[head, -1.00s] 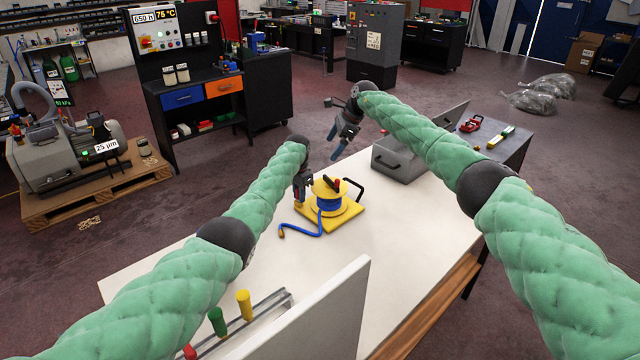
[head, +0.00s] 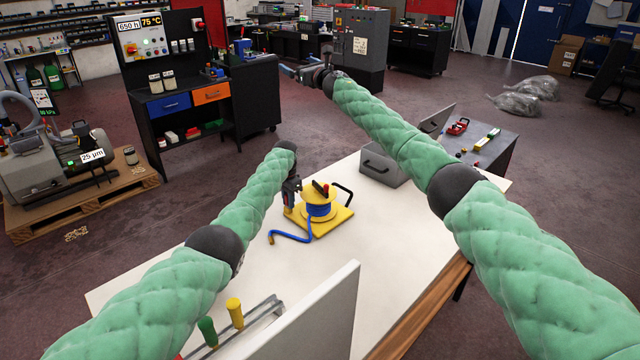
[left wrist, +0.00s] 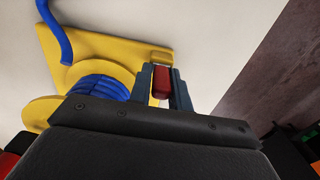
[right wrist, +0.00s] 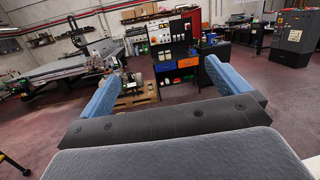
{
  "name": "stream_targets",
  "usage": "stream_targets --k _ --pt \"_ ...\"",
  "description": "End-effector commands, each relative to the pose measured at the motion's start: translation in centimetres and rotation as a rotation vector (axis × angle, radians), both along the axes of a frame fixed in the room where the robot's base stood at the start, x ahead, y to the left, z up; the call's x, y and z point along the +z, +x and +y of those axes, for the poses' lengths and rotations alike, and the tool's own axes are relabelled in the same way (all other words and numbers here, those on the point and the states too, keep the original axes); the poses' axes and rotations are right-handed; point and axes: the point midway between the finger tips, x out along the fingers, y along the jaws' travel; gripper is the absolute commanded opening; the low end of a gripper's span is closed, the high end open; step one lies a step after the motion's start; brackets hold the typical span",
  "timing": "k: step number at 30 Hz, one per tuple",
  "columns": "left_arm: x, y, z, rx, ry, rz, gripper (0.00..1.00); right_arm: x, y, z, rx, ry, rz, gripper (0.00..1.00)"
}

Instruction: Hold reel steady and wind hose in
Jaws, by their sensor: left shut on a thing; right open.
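The yellow reel (head: 319,209) with blue hose (head: 290,237) wound on it stands on a yellow base on the white table; the hose's free end lies on the table to its left. On top is a dark crank with a red knob (head: 326,187). A black handle (head: 346,191) rises at the base's right. My left gripper (head: 291,197) is at the reel's left side. In the left wrist view it is shut on a red grip (left wrist: 162,80) beside the yellow base (left wrist: 130,50). My right gripper (head: 298,73) is open and empty, high beyond the table's far edge.
A grey open-lidded box (head: 383,166) stands at the table's far right. A white upright panel (head: 315,322) and a rail with green (head: 207,331) and yellow (head: 235,312) pegs are at the near side. The table around the hose end is clear.

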Motion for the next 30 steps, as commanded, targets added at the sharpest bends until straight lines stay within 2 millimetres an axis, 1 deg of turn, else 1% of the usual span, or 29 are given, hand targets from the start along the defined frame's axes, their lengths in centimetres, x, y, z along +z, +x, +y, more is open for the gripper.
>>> stream_targets --k 3,7,11,14,18,23,26,30 --pt "-0.2 -0.1 0.0 0.0 0.0 0.003 0.0 0.5 1.3 -1.8 -0.121 0.128 0.043 1.0" --pt "-0.2 -0.1 0.0 0.0 0.0 0.003 0.0 0.1 2.4 -4.1 -0.257 0.259 0.114 1.0" --pt "-0.2 -0.1 0.1 0.0 0.0 0.003 0.0 -1.1 3.2 -6.3 -0.394 0.375 0.204 1.0" --pt "-0.2 -0.1 0.1 0.0 0.0 0.003 0.0 -2.6 3.5 -7.9 -0.499 0.455 0.289 1.0" --pt "-0.2 -0.1 0.1 0.0 0.001 0.004 0.0 -5.3 3.4 -9.8 -0.641 0.547 0.425 1.0" --pt "-0.2 -0.1 0.0 0.0 0.001 0.004 0.0 -9.1 2.3 -11.0 -0.792 0.626 0.61 1.0" --pt "-0.2 -0.1 0.0 0.0 0.001 0.004 0.0 -11.7 1.2 -11.4 -0.882 0.658 0.738 1.0" --pt "-0.2 -0.1 0.1 0.0 0.001 0.004 0.0 -15.2 -1.0 -11.4 -0.994 0.68 0.932 1.0"
